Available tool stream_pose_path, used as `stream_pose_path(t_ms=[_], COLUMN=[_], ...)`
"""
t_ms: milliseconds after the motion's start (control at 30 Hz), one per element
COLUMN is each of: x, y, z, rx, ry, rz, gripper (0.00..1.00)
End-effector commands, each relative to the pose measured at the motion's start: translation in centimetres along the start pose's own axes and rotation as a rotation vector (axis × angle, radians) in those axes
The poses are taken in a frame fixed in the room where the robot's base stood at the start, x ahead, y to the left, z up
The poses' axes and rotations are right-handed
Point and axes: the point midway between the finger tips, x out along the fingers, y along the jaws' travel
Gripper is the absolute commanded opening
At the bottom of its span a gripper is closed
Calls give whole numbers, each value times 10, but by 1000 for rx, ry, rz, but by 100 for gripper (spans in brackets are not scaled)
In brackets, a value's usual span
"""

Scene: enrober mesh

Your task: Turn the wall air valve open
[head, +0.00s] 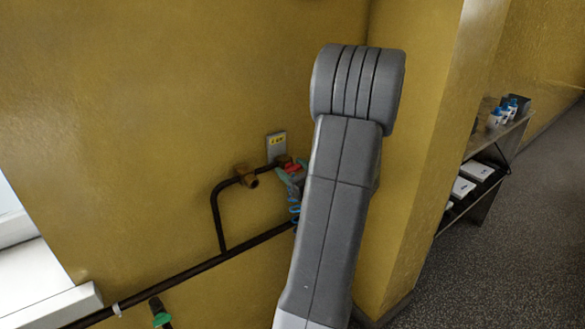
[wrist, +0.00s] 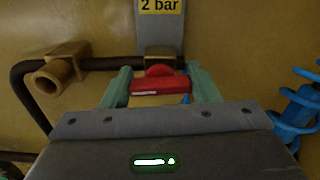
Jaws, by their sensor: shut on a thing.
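The wall air valve is a brass body with a red handle (wrist: 160,85) on a dark pipe. The handle lies crosswise in the wrist view, below a plate marked "2 bar" (wrist: 160,6). My gripper (wrist: 162,88) has a green finger on each side of the handle and is shut on it. In the head view the red handle (head: 292,167) and my gripper (head: 291,174) show small at the left edge of my grey arm. My arm hides part of the valve area there.
A brass fitting (wrist: 62,68) sits on the pipe left of the handle. A blue coiled hose (wrist: 297,108) hangs at the right. A dark pipe (head: 185,275) runs low along the yellow wall. A steel shelf (head: 492,140) with bottles stands beyond the wall corner at the right.

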Motion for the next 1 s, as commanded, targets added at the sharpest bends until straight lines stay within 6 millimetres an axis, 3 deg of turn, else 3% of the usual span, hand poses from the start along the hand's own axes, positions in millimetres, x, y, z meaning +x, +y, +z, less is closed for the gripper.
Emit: stream_pose_path(t_ms=[700,733,833,1000], x=[0,0,0,0], y=[0,0,0,0], z=[0,0,0,0], rx=[100,100,99,98], ry=[0,0,0,0], rz=[-1,-1,-1,0], gripper=[32,56,76,76])
